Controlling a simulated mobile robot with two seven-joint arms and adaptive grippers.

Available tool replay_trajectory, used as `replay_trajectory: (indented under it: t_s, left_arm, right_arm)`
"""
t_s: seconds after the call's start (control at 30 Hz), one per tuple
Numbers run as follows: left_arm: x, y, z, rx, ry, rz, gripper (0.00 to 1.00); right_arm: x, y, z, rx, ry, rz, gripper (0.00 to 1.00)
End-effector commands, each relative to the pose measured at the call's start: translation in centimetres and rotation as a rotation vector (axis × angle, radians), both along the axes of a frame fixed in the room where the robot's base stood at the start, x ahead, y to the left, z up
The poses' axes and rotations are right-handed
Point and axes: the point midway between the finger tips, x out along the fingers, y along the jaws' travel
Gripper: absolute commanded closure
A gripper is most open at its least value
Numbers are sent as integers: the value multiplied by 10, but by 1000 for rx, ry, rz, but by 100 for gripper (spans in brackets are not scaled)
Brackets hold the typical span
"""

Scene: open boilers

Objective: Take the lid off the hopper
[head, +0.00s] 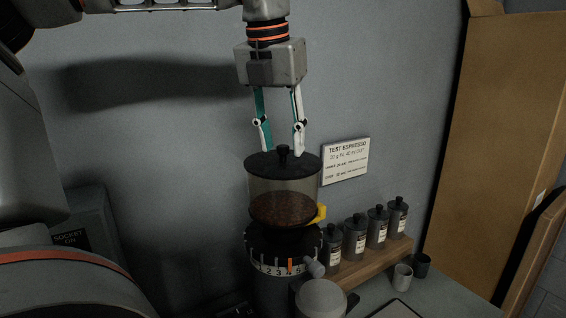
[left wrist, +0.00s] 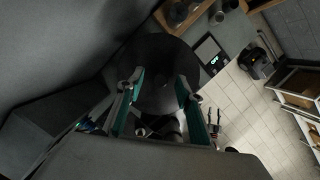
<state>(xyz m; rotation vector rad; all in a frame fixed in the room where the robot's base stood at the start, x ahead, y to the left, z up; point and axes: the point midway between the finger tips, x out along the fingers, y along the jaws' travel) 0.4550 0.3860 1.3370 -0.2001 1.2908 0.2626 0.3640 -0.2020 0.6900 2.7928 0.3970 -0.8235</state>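The hopper (head: 283,194) is a smoky clear cylinder with brown beans in its lower part, on top of a dark grinder. Its dark round lid (head: 262,163) is seated on top, with a small black knob (head: 283,152) in the middle. My left gripper (head: 282,152) points down from above, fingers apart, tips at about knob height; whether they touch the knob I cannot tell. In the left wrist view the lid (left wrist: 155,70) is a dark disc beyond the open fingers. A small two-pronged shape there looks like my right gripper (left wrist: 213,116), prongs apart; the head view does not show it.
The grinder's numbered dial (head: 270,268) is below the hopper. Several labelled canisters (head: 355,236) stand on a wooden shelf (head: 372,262) to the right, with small cups (head: 402,277) nearby. A wall sign (head: 346,161) is close behind. A tall brown panel (head: 495,140) stands at right.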

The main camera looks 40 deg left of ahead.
Motion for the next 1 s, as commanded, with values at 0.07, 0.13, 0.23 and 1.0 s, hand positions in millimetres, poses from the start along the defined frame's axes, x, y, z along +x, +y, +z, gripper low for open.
replay_trajectory:
  t_s: [0.07,0.13,0.23,1.0]
  left_arm:
    - [1,0,-4,-1,0,-1,64]
    - [1,0,-5,-1,-1,0,64]
    - [1,0,-4,-1,-1,0,64]
    - [2,0,11,3,-3,2,100]
  right_arm:
    - [0,0,0,0,0,0,60]
    - [0,0,0,0,0,0,60]
    - [0,0,0,1,-1,0,60]
    - [0,0,2,0,-1,0,60]
